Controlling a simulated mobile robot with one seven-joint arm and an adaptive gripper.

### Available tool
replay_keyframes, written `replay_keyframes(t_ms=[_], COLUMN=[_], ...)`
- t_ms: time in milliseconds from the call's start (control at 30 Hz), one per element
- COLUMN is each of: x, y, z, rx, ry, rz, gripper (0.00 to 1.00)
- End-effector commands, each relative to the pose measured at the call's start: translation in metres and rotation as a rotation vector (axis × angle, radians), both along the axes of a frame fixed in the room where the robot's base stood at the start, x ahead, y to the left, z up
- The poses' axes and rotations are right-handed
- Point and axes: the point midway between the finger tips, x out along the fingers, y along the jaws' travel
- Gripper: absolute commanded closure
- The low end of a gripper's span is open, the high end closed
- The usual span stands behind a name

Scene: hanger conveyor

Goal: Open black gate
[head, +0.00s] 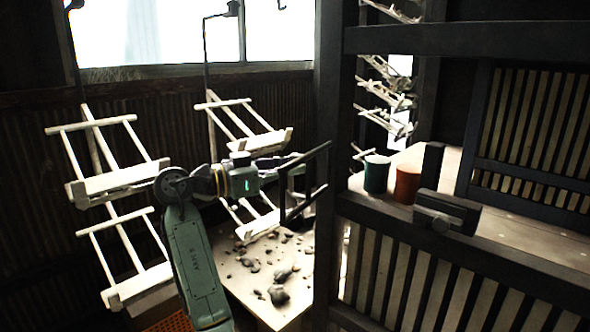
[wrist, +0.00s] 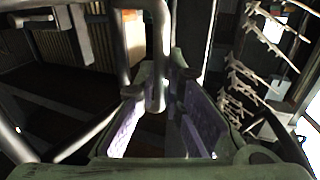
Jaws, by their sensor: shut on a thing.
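The black gate (head: 306,204) is a small open frame of dark bars in the middle of the head view, beside a thick dark post. It stands at an angle to the post. My gripper (head: 291,162) reaches it from the left, at its upper part. In the wrist view my gripper (wrist: 165,108) has its purple-lined fingers on both sides of a dark grey bar (wrist: 157,60), which appears to be part of the gate. The exact contact is partly hidden by the fingers and shadow.
Pale wooden hangers (head: 105,183) hang at the left, close to my arm. A pale board (head: 255,292) with dark stones lies below. At the right, a ledge (head: 540,245) bears a green can (head: 376,174), a red can (head: 407,185) and a black object (head: 447,211).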

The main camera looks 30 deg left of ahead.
Motion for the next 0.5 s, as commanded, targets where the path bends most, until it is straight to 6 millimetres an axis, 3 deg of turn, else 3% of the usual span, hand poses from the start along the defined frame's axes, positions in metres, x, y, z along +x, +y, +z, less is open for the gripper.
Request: replay_keyframes(t_ms=[500], x=[0.0040], y=[0.0067], z=[-0.0007], rx=[-0.002], ry=[0.004], rz=[-0.134], gripper=[1.00])
